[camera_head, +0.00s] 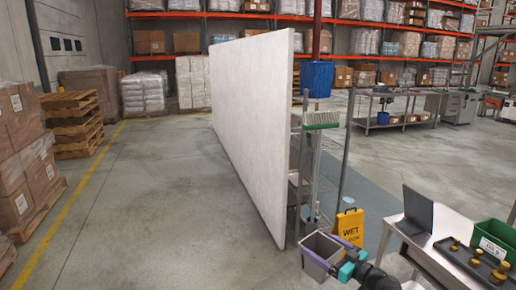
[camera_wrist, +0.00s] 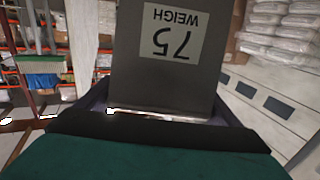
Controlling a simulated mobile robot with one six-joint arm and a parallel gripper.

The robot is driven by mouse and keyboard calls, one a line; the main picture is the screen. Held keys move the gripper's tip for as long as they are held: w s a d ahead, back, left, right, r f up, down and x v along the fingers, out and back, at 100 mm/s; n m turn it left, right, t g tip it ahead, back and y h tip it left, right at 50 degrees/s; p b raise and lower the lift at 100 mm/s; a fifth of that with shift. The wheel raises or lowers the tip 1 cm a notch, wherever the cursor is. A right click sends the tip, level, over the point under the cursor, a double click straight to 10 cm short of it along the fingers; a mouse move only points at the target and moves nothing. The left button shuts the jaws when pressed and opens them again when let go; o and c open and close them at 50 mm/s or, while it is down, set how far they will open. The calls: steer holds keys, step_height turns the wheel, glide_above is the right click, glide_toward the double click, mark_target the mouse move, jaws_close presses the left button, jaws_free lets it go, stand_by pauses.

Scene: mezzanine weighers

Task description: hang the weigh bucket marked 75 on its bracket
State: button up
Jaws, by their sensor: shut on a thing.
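The weigh bucket marked 75 is a grey, open-topped box (camera_head: 319,248) at the bottom centre of the head view. In the wrist view the bucket (camera_wrist: 160,80) fills the middle, and its white label reads "75 WEIGH" upside down. My gripper (camera_head: 325,257), with purple fingers and a teal body, is shut on the bucket and holds it near the end of the white partition. In the wrist view my gripper (camera_wrist: 165,112) has its fingers at the bucket's sides. I cannot make out a bracket in either view.
A white partition (camera_head: 255,125) stands just behind and left of the bucket. A yellow wet-floor sign (camera_head: 349,228), a green broom (camera_head: 321,120) and a blue bucket (camera_head: 318,80) are close by. A table (camera_head: 445,216) with a laptop (camera_head: 415,210) is at right. Open floor (camera_head: 150,215) lies left.

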steer(key=s+a+n+g+y, duration=0.3)
steer(key=s+a, duration=0.1)
steer(key=s, duration=0.2)
steer(key=shift+a, duration=0.4)
steer(key=shift+w, duration=0.1)
steer(key=shift+d, duration=0.1)
